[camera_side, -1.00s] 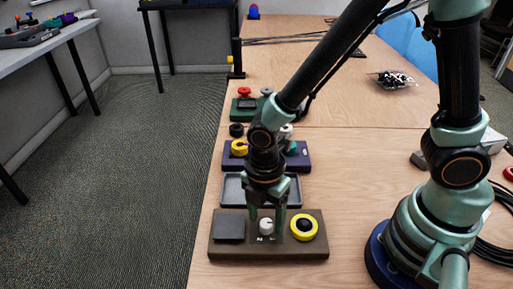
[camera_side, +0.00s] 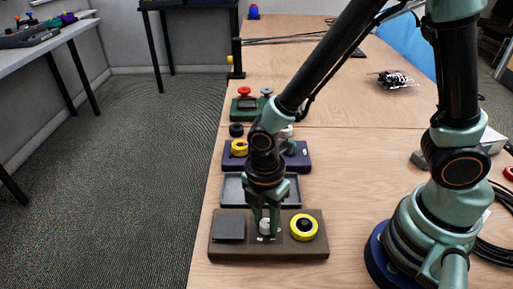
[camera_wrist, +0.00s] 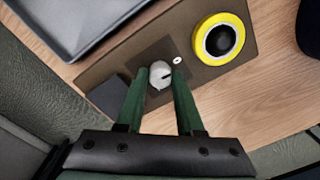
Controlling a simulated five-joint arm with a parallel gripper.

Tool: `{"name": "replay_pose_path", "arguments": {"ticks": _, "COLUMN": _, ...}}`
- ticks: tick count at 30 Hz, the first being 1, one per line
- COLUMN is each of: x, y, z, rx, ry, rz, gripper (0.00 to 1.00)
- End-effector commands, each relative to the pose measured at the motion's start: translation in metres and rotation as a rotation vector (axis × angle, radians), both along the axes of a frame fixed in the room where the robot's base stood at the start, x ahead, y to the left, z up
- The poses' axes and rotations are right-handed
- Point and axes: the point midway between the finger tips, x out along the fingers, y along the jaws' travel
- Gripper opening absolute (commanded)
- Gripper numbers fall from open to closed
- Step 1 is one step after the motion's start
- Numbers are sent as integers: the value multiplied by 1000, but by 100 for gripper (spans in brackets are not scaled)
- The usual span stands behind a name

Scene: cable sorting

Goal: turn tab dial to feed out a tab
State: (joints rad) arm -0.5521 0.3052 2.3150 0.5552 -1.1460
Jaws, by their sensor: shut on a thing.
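A white dial (camera_side: 265,228) stands on a brown base board (camera_side: 270,253) at the front of the table. It also shows in the wrist view (camera_wrist: 158,76), with a dark mark on its top. My gripper (camera_side: 267,229) points down over the board, with its two green fingers shut on the sides of the dial. In the wrist view my gripper (camera_wrist: 161,76) has one fingertip on each side of the dial. A small white spot (camera_wrist: 178,61) lies on the board beside the dial. No fed-out tab can be made out.
A yellow ring with a black centre (camera_side: 304,227) sits on the board right of the dial, and a dark square block (camera_side: 230,229) sits left. A grey tray (camera_side: 232,190) lies behind the board. A purple board (camera_side: 300,158) stands farther back.

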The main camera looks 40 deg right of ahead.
Motion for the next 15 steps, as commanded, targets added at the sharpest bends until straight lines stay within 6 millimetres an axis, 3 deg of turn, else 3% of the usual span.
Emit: {"name": "replay_pose_path", "arguments": {"ticks": 15, "x": 1, "y": -1, "z": 1, "rx": -5, "ry": -15, "rz": -431, "gripper": 0}}
